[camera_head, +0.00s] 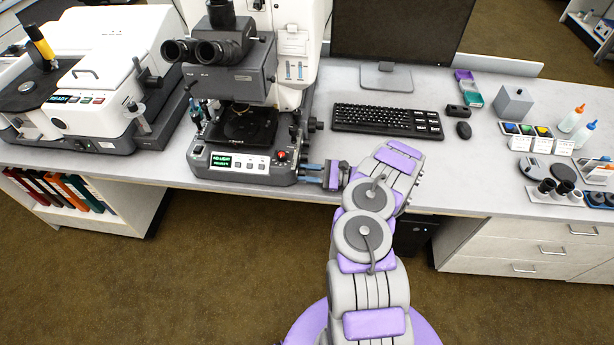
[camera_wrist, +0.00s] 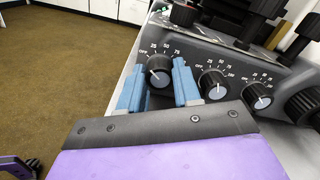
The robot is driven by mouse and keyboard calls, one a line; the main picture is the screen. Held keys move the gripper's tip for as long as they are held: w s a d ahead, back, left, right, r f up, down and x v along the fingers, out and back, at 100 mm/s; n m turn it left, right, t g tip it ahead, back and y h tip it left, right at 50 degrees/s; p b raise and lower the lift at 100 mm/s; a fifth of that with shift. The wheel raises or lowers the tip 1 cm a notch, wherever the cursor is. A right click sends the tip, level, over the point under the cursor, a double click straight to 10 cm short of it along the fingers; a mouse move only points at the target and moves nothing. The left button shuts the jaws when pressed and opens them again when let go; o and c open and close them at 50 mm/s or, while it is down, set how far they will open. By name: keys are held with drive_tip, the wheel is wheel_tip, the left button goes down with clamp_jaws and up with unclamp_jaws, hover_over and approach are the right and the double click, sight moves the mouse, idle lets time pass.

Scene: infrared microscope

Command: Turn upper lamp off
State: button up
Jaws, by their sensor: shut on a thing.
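The microscope (camera_head: 240,100) stands on the bench at the left centre, with black eyepieces and a lit green display (camera_head: 222,161) on its base front. In the wrist view, its side panel has a row of black dials with printed scales. My gripper (camera_head: 310,172) is at the base's right side; in the wrist view its blue fingers (camera_wrist: 161,75) are shut on the leftmost dial (camera_wrist: 158,69), one on each side. That dial's scale starts at OFF; its exact setting is hard to tell. The middle dial (camera_wrist: 212,84) and right dial (camera_wrist: 257,96) are free. I cannot tell which dial is the upper lamp's.
A larger ridged knob (camera_wrist: 305,107) is at the right of the panel. The keyboard (camera_head: 386,119) and monitor (camera_head: 400,25) stand right of the microscope. A white instrument (camera_head: 100,75) is at the left.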

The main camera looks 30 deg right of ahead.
drive_tip(key=shift+n+b, duration=0.35)
drive_tip(key=shift+n, duration=0.25)
drive_tip(key=o, duration=1.1)
drive_tip(key=shift+d, duration=0.1)
drive_tip(key=shift+c, duration=0.2)
drive_tip(key=shift+d, duration=0.1)
drive_tip(key=p+v, duration=0.2)
drive_tip(key=v, duration=1.5)
drive_tip(key=shift+s+d+f, duration=0.1)
drive_tip(key=shift+s, duration=0.05)
